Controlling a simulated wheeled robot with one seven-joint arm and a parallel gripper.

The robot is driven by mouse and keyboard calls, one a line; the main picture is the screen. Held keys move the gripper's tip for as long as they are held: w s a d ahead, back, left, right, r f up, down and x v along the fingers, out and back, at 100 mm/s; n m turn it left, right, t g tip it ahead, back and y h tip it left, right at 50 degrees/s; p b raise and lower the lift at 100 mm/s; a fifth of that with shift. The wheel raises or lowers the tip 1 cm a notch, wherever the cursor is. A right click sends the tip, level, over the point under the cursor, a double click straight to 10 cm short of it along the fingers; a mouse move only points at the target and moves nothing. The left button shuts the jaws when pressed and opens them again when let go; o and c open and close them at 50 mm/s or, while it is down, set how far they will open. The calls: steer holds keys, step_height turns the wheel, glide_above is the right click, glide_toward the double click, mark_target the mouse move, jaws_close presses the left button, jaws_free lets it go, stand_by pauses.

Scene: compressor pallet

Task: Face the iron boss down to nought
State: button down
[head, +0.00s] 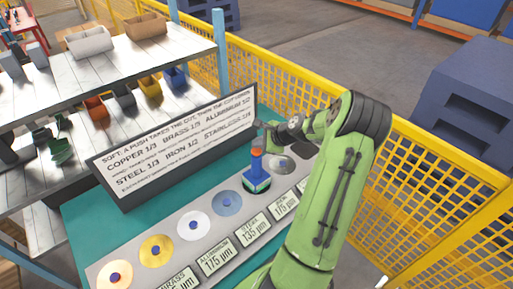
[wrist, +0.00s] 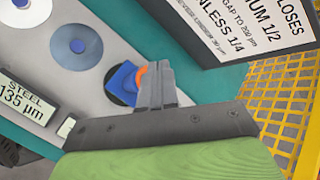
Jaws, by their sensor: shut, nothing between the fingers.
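A blue tool with an orange-red top (head: 257,178) stands upright on the fifth disc from the left, behind the label reading IRON 175 µm (head: 286,203). It hides most of that disc and its boss. In the wrist view the blue tool (wrist: 121,82) shows with its orange part beside my fingertips. My gripper (wrist: 157,68) is shut and empty, with its fingers at the tool's orange top. I cannot tell whether they touch it. In the head view my arm partly hides the gripper.
Other discs with blue centres, such as the steel one (head: 228,204), line the grey plate on the teal bench (head: 75,222). A dark-framed sign (head: 172,150) leans behind them. Shelves with bins stand at the left. A yellow mesh fence (head: 302,90) runs behind the bench.

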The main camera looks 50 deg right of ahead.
mark_target(258, 152)
steer(key=shift+r, duration=0.2)
step_height(258, 152, up, 5)
steer(key=p, duration=0.4)
steer(key=shift+p, duration=0.35)
steer(key=shift+f, duration=0.15)
stand_by(0.6)
